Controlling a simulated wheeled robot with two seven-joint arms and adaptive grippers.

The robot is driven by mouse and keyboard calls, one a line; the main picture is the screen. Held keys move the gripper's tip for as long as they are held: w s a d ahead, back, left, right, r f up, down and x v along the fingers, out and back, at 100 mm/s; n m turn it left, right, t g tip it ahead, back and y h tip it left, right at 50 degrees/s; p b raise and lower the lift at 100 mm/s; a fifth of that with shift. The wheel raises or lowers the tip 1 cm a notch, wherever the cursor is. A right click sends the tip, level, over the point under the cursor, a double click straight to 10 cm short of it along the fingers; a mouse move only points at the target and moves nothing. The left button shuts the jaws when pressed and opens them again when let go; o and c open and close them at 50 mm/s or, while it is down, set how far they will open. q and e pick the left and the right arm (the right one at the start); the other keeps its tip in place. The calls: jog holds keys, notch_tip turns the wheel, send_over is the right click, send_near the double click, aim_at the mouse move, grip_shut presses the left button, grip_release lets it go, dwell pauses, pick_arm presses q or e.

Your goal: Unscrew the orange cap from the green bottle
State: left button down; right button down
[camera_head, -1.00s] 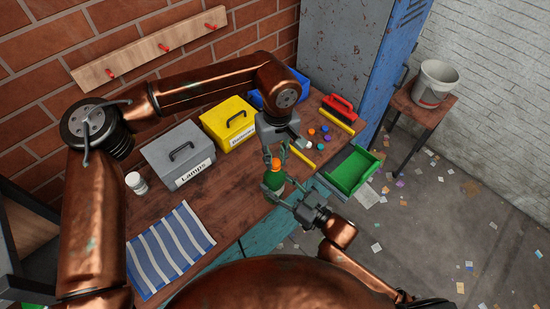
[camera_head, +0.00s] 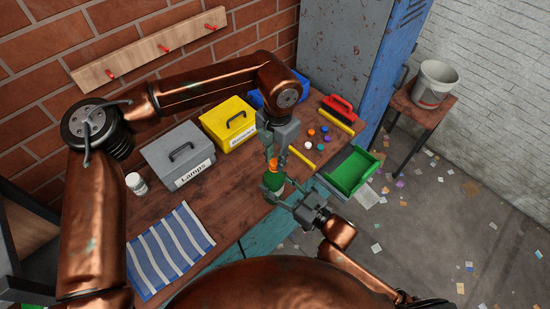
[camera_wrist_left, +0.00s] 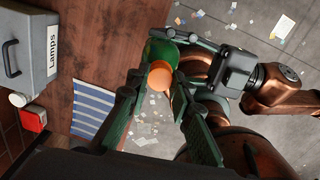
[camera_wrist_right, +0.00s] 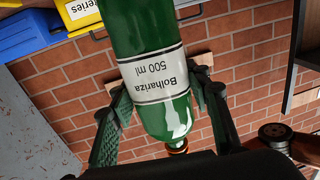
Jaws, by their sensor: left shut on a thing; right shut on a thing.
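The green bottle (camera_head: 272,181) is held upright over the front edge of the table, with its orange cap (camera_head: 274,163) on top. My right gripper (camera_head: 279,189) is shut on the bottle's body from the front right. In the right wrist view the bottle (camera_wrist_right: 160,75) has a white label between the fingers. My left gripper (camera_head: 273,157) comes from above and is shut on the cap. In the left wrist view its fingers lie on both sides of the cap (camera_wrist_left: 160,75). The cap's seam with the bottle is partly hidden.
A grey Lamps box (camera_head: 160,150), a yellow box (camera_head: 223,135) and a blue box stand along the back. A striped cloth (camera_head: 170,250) and white jar (camera_head: 136,183) are left.

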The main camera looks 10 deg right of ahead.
pick_arm(q)
jog(key=n, duration=0.4)
jog(key=shift+w+a+r, duration=0.1)
jog(key=shift+w, duration=0.15)
jog(key=n, duration=1.1)
jog(key=shift+s+a, duration=0.1)
jog(key=shift+r, duration=0.25)
jog(key=shift+s+r, duration=0.1)
jog(key=shift+r, duration=0.7)
